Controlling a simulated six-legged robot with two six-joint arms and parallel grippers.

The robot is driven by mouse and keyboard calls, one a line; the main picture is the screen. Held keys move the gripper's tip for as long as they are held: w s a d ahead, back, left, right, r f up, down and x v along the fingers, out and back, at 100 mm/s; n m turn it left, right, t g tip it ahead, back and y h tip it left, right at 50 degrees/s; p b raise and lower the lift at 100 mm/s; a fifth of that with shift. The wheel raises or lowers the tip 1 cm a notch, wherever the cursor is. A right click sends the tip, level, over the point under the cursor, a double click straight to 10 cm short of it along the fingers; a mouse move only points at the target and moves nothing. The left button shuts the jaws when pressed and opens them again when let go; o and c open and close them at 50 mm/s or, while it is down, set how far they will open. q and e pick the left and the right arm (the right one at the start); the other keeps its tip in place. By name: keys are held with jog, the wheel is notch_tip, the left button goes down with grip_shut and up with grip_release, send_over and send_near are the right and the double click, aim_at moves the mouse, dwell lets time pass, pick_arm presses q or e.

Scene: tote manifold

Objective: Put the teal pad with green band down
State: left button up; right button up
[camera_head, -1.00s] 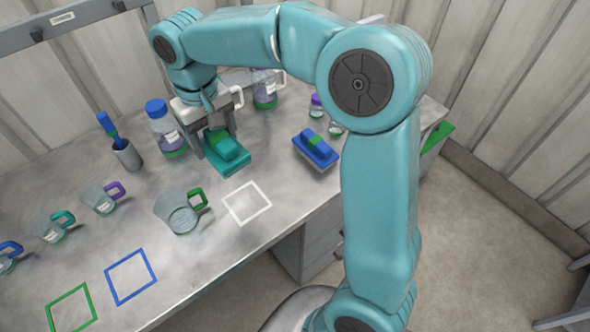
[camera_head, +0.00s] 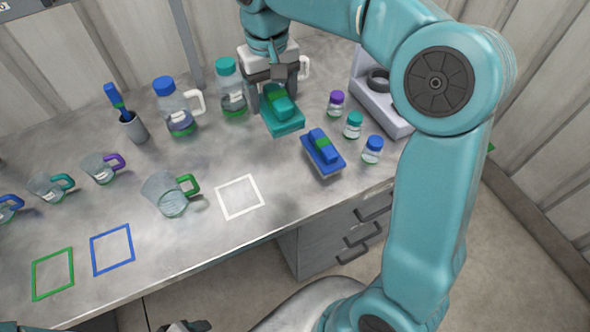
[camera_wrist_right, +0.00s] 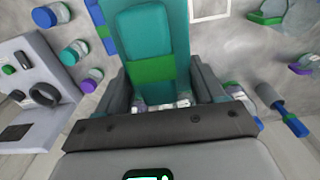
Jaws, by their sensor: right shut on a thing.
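The teal pad with green band (camera_head: 283,117) is in my right gripper (camera_head: 268,92), whose jaws are shut on its upper block. It is at the back of the bench, right of a teal-capped bottle (camera_head: 230,92) and behind a blue pad with green band (camera_head: 323,152). I cannot tell whether its base touches the bench. In the right wrist view the teal pad (camera_wrist_right: 146,35) lies between the fingers (camera_wrist_right: 160,88). The fingers hide part of it in the head view. My left gripper is not clearly in view.
A white outlined square (camera_head: 239,197) lies empty on the bench (camera_head: 215,150), with blue (camera_head: 112,249) and green (camera_head: 53,273) outlines left of it. Small capped jars (camera_head: 353,125) and a grey stand (camera_head: 380,105) are on the right. A green-handled beaker (camera_head: 167,194) stands mid-bench.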

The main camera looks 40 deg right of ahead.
jog(key=shift+d, duration=0.2)
jog(key=shift+s+f+b, duration=0.1)
jog(key=shift+f+b, duration=0.2)
jog(key=shift+b, duration=0.05)
send_over(278, 166)
notch_tip(278, 166, down, 14)
jog(key=shift+f+b, duration=0.15)
jog(key=shift+b, duration=0.25)
notch_tip(278, 166, down, 5)
jog(key=shift+f, duration=0.2)
pick_arm(q)
jog(key=shift+x, duration=0.85)
jog(key=shift+s+f, duration=0.1)
jog(key=shift+s, duration=0.05)
pick_arm(e)
jog(key=shift+f+b, duration=0.2)
jog(key=shift+b, duration=0.1)
jog(key=o, duration=1.4)
pick_arm(q)
jog(key=shift+f, duration=0.1)
pick_arm(e)
jog(key=shift+r, duration=0.1)
